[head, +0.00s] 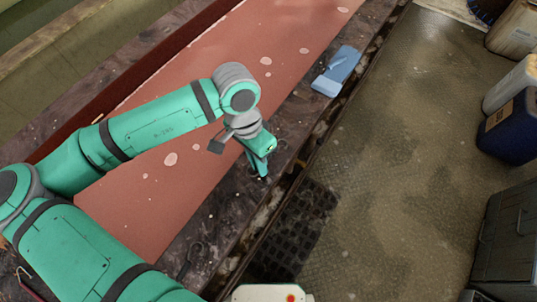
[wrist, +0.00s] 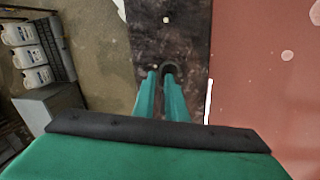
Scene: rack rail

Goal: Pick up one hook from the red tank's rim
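The red tank (head: 290,50) is a long red surface with pale spots, with a dark, stained rim (head: 215,215) along its right side. My gripper (head: 263,178) points down at this rim in the head view. In the wrist view its two green fingers (wrist: 160,74) stand a little apart over the dark rim (wrist: 170,35). A small dark curved piece, perhaps a hook (wrist: 170,68), shows at the right fingertip; I cannot tell whether it touches. Another dark, looped, hook-like piece (head: 192,258) lies on the rim, nearer the bottom of the head view.
A blue object (head: 337,72) lies on the rim farther up. A dark floor grate (head: 295,225) and open floor (head: 390,150) lie right of the rim. Containers, including a dark blue one (head: 508,125), and a dark box (head: 508,240) stand at the far right.

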